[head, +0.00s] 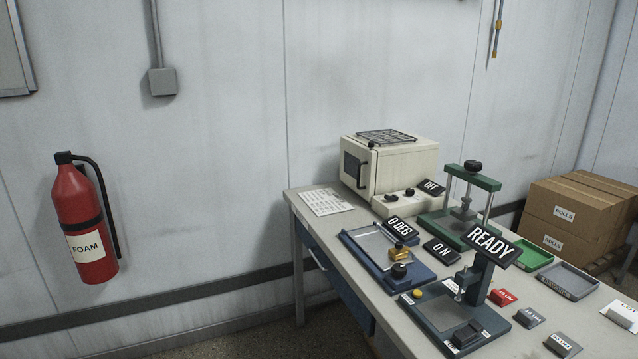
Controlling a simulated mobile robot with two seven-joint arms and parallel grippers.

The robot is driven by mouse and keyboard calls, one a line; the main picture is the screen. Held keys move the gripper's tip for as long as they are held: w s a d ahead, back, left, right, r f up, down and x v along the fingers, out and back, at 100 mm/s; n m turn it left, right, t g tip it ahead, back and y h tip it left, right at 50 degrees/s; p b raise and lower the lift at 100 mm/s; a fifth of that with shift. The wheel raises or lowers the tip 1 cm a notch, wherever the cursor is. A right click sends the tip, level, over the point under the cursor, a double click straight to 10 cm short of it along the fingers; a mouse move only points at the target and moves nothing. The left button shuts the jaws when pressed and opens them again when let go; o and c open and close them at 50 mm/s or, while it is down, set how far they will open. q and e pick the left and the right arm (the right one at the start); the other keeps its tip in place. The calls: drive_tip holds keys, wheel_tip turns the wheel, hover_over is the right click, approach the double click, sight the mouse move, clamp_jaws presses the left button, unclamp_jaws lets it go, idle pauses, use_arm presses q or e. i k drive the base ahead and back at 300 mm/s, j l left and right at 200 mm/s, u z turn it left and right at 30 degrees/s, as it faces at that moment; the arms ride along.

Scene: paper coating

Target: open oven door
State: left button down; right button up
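A small cream oven (405,165) stands at the far end of the table, against the wall. Its door (354,164) is on the left-facing side, with a dark window and a dark vertical handle (364,171). The door looks closed. A wire rack (386,137) lies on top of the oven. Two dark knobs and a black "OFF" sign (432,187) are at its front base. Neither of my grippers is in the head view.
The table (318,228) also holds a printed sheet (326,202), a blue coating device (415,272), a green press (469,187), a "READY" stand (488,247) and trays (566,281). A fire extinguisher (86,220) hangs on the left wall. Boxes (576,215) are stacked right. Floor left of the table is clear.

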sight(358, 161)
drive_tip(key=i+j+z, duration=0.25)
drive_tip(key=i, duration=0.3)
drive_tip(key=i+j, duration=0.3)
drive_tip(key=i+j+z, duration=0.15)
drive_tip(key=i+j, duration=0.15)
drive_tip(key=j, duration=0.15)
drive_tip(key=i+j, duration=0.3)
drive_tip(key=i+j+z, duration=0.1)
drive_tip(key=i+j, duration=0.2)
drive_tip(key=j, duration=0.25)
